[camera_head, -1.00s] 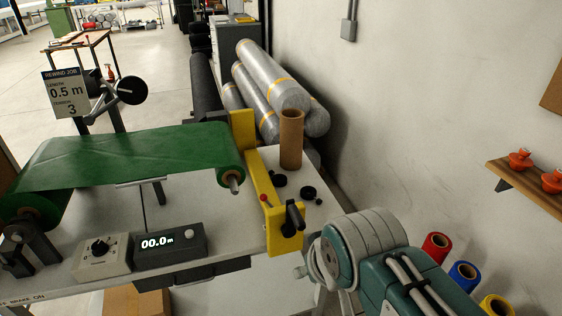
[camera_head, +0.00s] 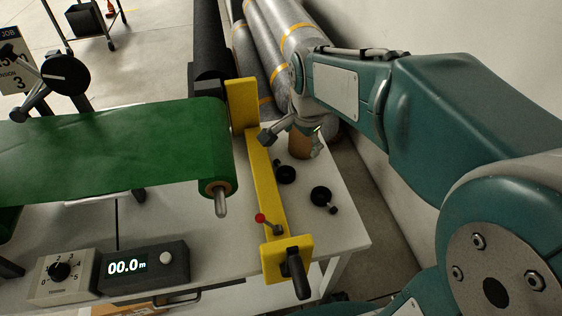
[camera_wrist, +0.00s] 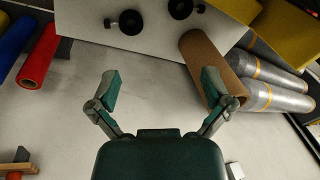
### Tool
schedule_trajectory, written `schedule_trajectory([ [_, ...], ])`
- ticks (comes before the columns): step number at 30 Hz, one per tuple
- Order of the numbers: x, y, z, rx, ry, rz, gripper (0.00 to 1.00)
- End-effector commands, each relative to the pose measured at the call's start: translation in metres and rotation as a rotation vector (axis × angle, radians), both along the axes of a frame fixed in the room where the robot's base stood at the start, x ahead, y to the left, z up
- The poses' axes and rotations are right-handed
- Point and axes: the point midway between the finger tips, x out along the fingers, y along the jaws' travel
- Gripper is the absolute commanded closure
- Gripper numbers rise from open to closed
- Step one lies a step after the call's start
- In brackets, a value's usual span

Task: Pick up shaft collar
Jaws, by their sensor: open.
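Two black shaft collars, each with a small knob, lie on the white tabletop. One collar (camera_head: 285,173) lies beside the yellow bracket; the other (camera_head: 321,196) lies to its right, nearer the table edge. Both show at the top of the wrist view, one left (camera_wrist: 131,22) and one right (camera_wrist: 181,8). My gripper (camera_wrist: 160,88) is open and empty, its fingers spread wide below the collars in that view. In the head view my gripper (camera_head: 293,142) hangs in front of the cardboard tube, beyond the collars.
The brown cardboard tube (camera_wrist: 212,62) stands close to my right finger in the wrist view. The yellow bracket (camera_head: 265,190) with a red-knobbed lever borders the collars' left side. Wrapped rolls (camera_head: 262,60) lie behind the table. The wall is at the right.

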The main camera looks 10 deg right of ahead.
Motion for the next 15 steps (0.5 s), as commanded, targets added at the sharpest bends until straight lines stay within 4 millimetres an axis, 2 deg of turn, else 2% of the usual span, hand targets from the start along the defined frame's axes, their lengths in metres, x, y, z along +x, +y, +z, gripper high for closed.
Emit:
schedule_trajectory([
  [6, 0.043, 0.001, -0.033, 0.054, 0.073, -0.277, 0.00],
  [15, 0.095, 0.002, -0.090, 0.100, 0.161, -0.669, 0.00],
])
